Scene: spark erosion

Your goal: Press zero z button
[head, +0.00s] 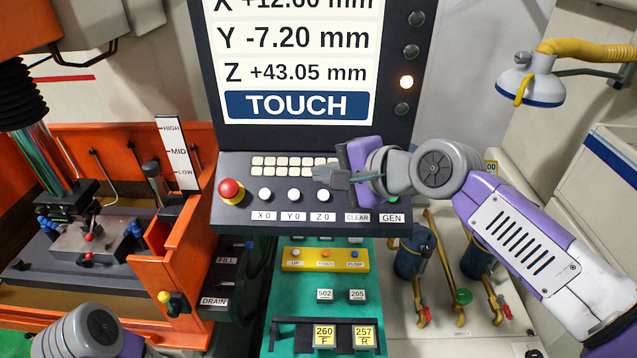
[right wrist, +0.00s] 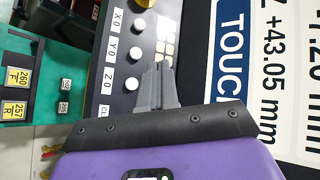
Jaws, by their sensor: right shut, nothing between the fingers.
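The white Z0 button (head: 323,195) is the rightmost of three round white buttons on the dark control panel, above its "Z 0" label. In the right wrist view the Z0 button (right wrist: 132,84) lies just left of the fingers. My right gripper (head: 322,175) is shut and empty. Its fingertips appear just above the Z0 button in the head view, over the lower right of the pale keypad; contact cannot be told. The screen (head: 300,60) reads X +12.60, Y -7.20, Z +43.05 mm and "TOUCH". My left gripper is out of view.
The X0 button (head: 265,195) and Y0 button (head: 294,195) sit left of Z0. A red emergency knob (head: 231,189) is at the panel's left end. CLEAR and GEN labels (head: 391,218) lie under my right wrist. A yellow button strip (head: 325,259) is below.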

